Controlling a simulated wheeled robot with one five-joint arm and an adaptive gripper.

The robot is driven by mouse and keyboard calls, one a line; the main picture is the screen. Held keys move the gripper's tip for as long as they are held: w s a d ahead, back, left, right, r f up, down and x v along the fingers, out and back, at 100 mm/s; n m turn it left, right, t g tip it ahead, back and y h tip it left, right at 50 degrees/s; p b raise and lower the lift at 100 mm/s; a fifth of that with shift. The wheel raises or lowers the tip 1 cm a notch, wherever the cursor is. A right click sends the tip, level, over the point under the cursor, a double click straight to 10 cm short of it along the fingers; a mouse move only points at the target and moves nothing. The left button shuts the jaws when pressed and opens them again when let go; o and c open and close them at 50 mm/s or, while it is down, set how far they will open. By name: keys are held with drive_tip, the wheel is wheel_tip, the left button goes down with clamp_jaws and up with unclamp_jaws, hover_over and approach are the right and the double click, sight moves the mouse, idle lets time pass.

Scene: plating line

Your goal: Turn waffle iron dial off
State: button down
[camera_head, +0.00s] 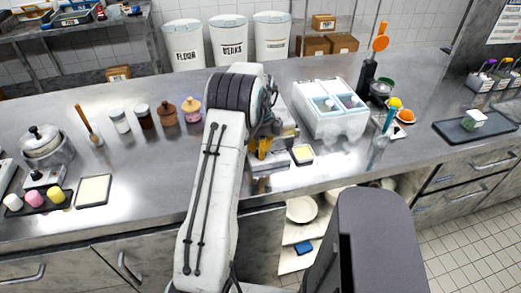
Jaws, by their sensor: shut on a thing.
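My gripper (266,150) is over the counter near its front edge, just right of my arm's white link. It is down at a small silver appliance (268,183), which I take to be the waffle iron. My arm and gripper cover most of it. The dial is hidden at the gripper's tips, and its setting cannot be read. The gripper appears shut on the dial.
A dark-edged tray with a cream pad (303,154) lies just right of the gripper. A white bin (335,122) stands behind it. Several jars (167,112) and a lidded pot (47,143) stand left.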

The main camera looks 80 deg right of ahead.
drive_tip(key=shift+a+f+n+b, duration=0.15)
drive_tip(key=shift+n+b, duration=0.35)
drive_tip(key=shift+n, duration=1.8)
drive_tip(key=c, duration=1)
unclamp_jaws()
drive_tip(key=shift+o, duration=0.2)
